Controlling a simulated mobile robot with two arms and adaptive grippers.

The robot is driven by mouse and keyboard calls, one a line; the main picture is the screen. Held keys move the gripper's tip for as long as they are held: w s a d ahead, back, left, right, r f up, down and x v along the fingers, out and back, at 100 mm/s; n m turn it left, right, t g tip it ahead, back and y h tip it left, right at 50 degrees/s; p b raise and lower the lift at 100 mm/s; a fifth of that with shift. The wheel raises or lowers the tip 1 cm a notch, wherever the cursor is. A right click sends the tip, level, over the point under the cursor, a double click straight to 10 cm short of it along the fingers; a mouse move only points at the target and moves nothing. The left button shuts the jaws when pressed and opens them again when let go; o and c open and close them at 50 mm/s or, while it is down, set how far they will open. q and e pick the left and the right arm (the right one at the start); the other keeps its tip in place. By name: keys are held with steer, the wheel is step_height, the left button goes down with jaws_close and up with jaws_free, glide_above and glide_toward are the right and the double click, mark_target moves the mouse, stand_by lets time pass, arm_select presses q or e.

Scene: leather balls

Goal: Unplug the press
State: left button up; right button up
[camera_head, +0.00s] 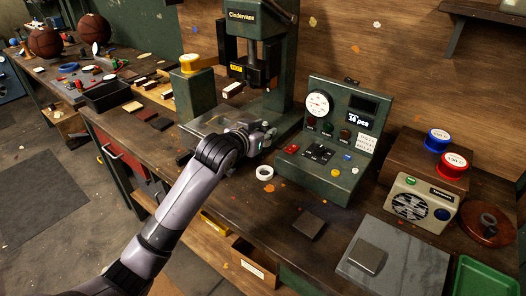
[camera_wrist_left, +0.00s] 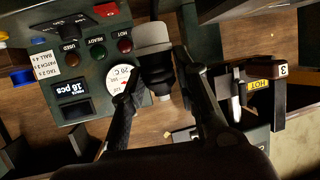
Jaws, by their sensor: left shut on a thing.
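The dark green press (camera_head: 252,60), marked Cindervane, stands at the back of the bench with a black head. Part of it shows at the right of the left wrist view, with a yellow HOT label (camera_wrist_left: 259,86). My left gripper (camera_head: 266,133) is between the press and the green control panel (camera_head: 325,130). In the left wrist view my left gripper (camera_wrist_left: 158,72) has its fingers on both sides of a black plug-like piece with a grey end (camera_wrist_left: 152,38), and is shut on it. Whether its tip sits in a socket cannot be told. My right gripper is out of view.
A white ring (camera_head: 264,173) and a dark square patch (camera_head: 309,226) lie on the bench in front.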

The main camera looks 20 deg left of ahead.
mark_target(263, 130)
arm_select(q)
step_height(263, 130, up, 7)
steer(key=shift+r, duration=0.2)
steer(key=shift+f+b, duration=0.75)
steer(key=shift+f, duration=0.7)
steer(key=shift+f+b, duration=2.05)
steer(key=shift+f, duration=3.15)
